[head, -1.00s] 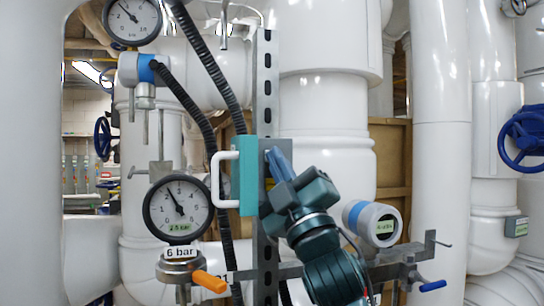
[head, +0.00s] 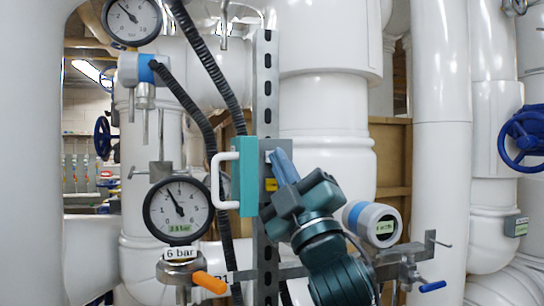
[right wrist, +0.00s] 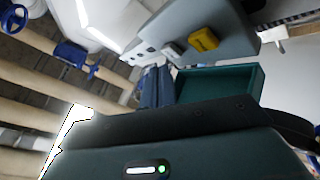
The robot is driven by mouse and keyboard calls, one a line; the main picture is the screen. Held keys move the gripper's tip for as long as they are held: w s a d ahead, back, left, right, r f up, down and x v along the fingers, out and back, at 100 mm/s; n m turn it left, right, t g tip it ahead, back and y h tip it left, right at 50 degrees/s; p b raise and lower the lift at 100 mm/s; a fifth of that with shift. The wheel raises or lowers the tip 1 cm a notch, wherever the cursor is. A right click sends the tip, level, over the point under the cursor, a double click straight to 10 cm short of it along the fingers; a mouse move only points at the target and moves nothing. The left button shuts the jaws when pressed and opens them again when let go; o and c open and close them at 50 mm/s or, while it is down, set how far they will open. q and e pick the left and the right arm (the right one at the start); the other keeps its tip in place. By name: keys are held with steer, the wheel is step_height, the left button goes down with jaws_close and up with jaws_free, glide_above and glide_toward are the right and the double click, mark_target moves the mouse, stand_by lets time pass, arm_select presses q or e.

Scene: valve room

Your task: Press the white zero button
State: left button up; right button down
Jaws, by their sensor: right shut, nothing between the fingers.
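The yellow button also shows in the head view (head: 271,185); the pale one is hard to make out there. My right gripper (head: 280,162) is shut and empty, its blue fingers close in front of the box; contact cannot be told. My left gripper is out of view.
A pressure gauge (head: 178,209) and an orange lever (head: 209,282) are left of the box. A white sensor with a blue ring (head: 379,224) and a blue-handled valve (head: 432,286) are right of my arm. Large white pipes (head: 325,120) stand close behind.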

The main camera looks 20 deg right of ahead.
steer(key=s+p, duration=0.1)
steer(key=s, duration=0.4)
stand_by(0.4)
stand_by(0.7)
